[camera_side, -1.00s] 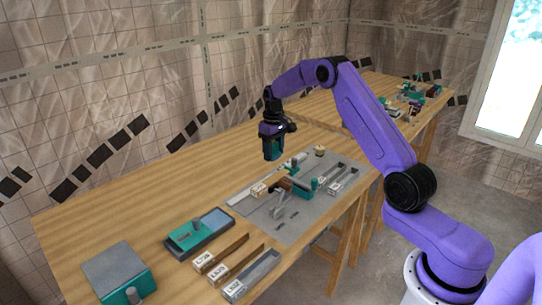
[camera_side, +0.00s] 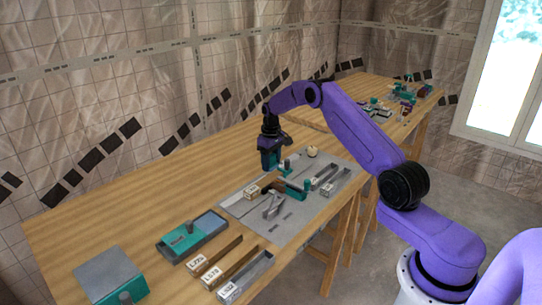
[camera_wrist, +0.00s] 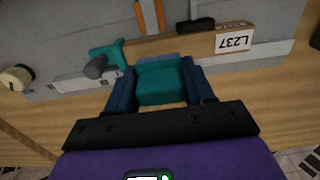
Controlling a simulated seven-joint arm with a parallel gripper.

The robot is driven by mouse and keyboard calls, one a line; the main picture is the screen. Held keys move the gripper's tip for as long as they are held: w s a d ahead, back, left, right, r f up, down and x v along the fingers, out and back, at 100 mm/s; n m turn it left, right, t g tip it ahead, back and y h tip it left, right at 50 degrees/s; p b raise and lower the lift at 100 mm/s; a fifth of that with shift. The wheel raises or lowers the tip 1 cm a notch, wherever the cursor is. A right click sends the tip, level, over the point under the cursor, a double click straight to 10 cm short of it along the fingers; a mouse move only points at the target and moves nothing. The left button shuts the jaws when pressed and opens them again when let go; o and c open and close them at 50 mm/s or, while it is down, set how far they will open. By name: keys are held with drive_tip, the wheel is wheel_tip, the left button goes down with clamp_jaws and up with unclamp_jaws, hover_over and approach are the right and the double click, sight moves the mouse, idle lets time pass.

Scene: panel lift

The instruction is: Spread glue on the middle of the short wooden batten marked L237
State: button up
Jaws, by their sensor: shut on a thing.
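The short wooden batten marked L237 (camera_wrist: 185,42) lies along a grey strip on the grey board in the wrist view, its white label (camera_wrist: 234,41) at the right end. In the side view its label end (camera_side: 252,190) shows, and the rest is partly hidden by the fixture. My gripper (camera_wrist: 160,85) is shut on a teal block (camera_wrist: 161,82). The block is at the batten's near side, over its middle part in the picture; I cannot tell whether they touch. A pale blue edge (camera_wrist: 158,57) shows at the block's far end. In the side view my gripper (camera_side: 270,166) is low over the board's back edge.
A teal clamp (camera_wrist: 106,57) with a grey knob is left of the block; a beige knob (camera_wrist: 16,78) is farther left. A teal-and-blue tray (camera_side: 192,236), labelled battens (camera_side: 215,255) and a grey-topped teal box (camera_side: 108,275) stand at the table's front left.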

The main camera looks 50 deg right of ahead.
sight(271, 169)
drive_tip(key=shift+f, duration=1.75)
drive_tip(key=shift+a+f, duration=0.1)
drive_tip(key=shift+a, duration=3.75)
drive_tip(key=shift+d, duration=3.95)
drive_tip(key=shift+a+r, duration=0.1)
drive_tip(key=shift+r, duration=4)
